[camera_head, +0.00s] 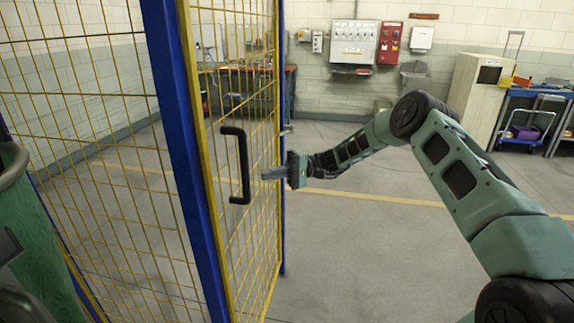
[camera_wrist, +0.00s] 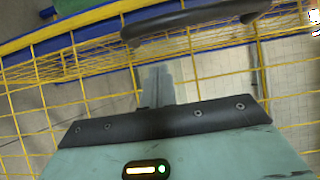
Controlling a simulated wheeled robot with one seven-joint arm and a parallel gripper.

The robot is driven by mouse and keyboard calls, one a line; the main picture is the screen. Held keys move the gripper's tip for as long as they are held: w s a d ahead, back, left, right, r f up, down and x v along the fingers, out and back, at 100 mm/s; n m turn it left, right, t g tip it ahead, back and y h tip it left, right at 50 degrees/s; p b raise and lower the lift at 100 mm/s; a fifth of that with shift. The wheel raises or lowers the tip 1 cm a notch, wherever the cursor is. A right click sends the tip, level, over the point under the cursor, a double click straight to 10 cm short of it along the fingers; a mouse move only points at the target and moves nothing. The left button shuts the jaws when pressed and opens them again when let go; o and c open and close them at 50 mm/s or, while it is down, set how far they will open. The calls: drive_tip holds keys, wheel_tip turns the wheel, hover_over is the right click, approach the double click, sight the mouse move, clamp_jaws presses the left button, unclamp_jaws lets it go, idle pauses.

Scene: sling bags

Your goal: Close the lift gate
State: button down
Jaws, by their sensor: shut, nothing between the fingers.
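The lift gate (camera_head: 208,120) is a yellow wire-mesh panel with a yellow frame, seen at a steep angle beside a blue post. A black C-shaped handle (camera_head: 243,165) is fixed upright on it. My gripper (camera_head: 264,174) is shut and empty, with its fingertips just right of the handle, close to the mesh. In the wrist view my fingers (camera_wrist: 158,85) point at the yellow mesh, and the dark handle (camera_wrist: 190,20) crosses above the fingertips, apart from them in the picture. I cannot tell whether the fingertips touch the mesh.
A blue post (camera_head: 180,130) and a fixed yellow mesh panel (camera_head: 90,150) stand at the left. A green bin (camera_head: 40,240) is at the lower left. Wall boxes (camera_head: 354,43), a pale cabinet (camera_head: 475,95) and a blue cart (camera_head: 525,130) are at the back. The middle floor is clear.

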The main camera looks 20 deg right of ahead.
drive_tip(key=shift+s+a+p, duration=0.4)
drive_tip(key=shift+s+a, duration=0.05)
drive_tip(key=shift+a, duration=0.25)
drive_tip(key=shift+s+a+p, duration=0.45)
drive_tip(key=shift+a, duration=0.3)
drive_tip(key=shift+s+a+p, duration=0.4)
drive_tip(key=shift+s+a, duration=0.05)
drive_tip(key=shift+a, duration=0.25)
